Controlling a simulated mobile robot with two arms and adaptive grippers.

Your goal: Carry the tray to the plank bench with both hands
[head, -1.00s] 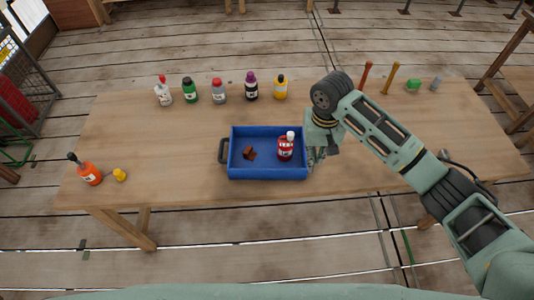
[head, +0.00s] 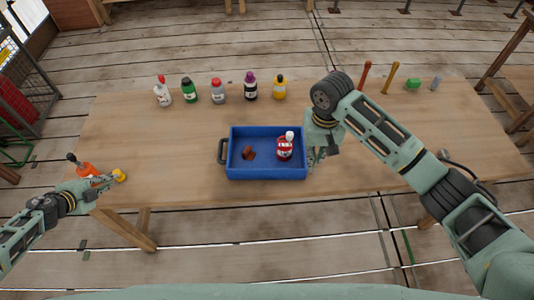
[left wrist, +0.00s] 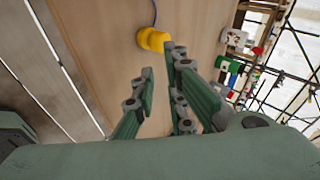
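The blue tray (head: 268,173) sits on the wooden table, with a black handle (head: 223,151) on its left end. Inside it are a red bottle with a white cap (head: 285,149) and a small brown piece (head: 249,153). My right gripper (head: 314,156) is at the tray's right end; its fingers are partly hidden, so its opening is unclear. My left gripper (head: 106,181) is over the table's left front edge, well apart from the tray. In the left wrist view its fingers (left wrist: 160,85) are spread and empty, near a yellow object (left wrist: 153,39).
The table (head: 190,140) has several bottles along its back, including a green one (head: 189,91). The tabletop between there and the tray is clear.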

